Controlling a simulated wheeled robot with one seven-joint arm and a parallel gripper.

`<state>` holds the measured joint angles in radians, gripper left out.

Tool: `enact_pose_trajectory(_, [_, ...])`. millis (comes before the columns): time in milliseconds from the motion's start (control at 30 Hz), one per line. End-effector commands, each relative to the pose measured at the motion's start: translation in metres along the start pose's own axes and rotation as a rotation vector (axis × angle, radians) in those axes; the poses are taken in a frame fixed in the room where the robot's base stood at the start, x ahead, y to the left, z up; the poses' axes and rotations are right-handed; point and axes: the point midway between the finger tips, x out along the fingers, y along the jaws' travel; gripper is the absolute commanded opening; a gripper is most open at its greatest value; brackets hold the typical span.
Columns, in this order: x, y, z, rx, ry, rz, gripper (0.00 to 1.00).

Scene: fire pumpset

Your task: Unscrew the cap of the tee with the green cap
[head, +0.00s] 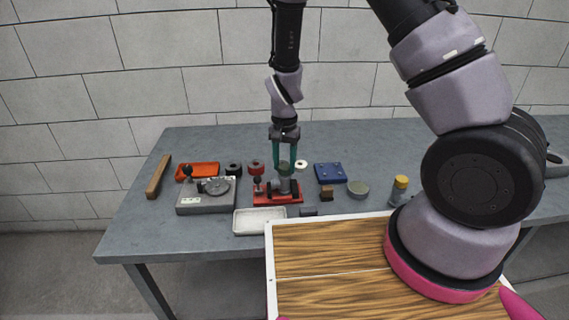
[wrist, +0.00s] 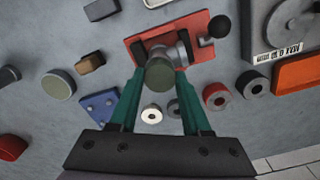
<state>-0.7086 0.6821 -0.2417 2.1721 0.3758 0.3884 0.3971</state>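The tee is a grey fitting (head: 284,185) on a red base plate (head: 263,200) on the table. Its dull green cap (head: 284,168) faces up; it also shows in the wrist view (wrist: 159,75). My gripper (head: 284,160) points down from above, its two green fingers on either side of the cap. In the wrist view my gripper (wrist: 159,73) is open, with a narrow gap between each fingertip and the cap. A lever with a dark ball knob (wrist: 219,26) stands beside the tee. The cap hides part of the tee body in the wrist view.
A gauge block (head: 207,197) and an orange tray (head: 200,171) are left of the tee. A white tray (head: 258,220) lies in front. A red ring (wrist: 215,96) and a white ring (wrist: 152,113) lie behind. A blue plate (head: 329,173) and a green disc (head: 358,188) are to the right.

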Motion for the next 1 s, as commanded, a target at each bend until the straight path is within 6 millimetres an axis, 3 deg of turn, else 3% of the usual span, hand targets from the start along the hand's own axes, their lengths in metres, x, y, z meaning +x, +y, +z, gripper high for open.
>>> enact_pose_trajectory(133, [0.0, 0.0, 0.0, -0.028, -0.001, -0.001, 0.0])
enact_pose_trajectory(400, [-0.0003, 0.0, -0.0003, -0.398, 0.0, -0.001, 0.0])
enact_pose_trajectory(667, [-0.0003, -0.0001, -0.0001, -0.423, 0.0, -0.001, 0.0])
enact_pose_trajectory(900, [-0.0004, 0.0001, -0.0002, -0.778, -0.001, -0.001, 0.0])
enact_pose_trajectory(1000, [-0.0004, -0.0003, 0.0002, -0.808, 0.0, -0.001, 0.0])
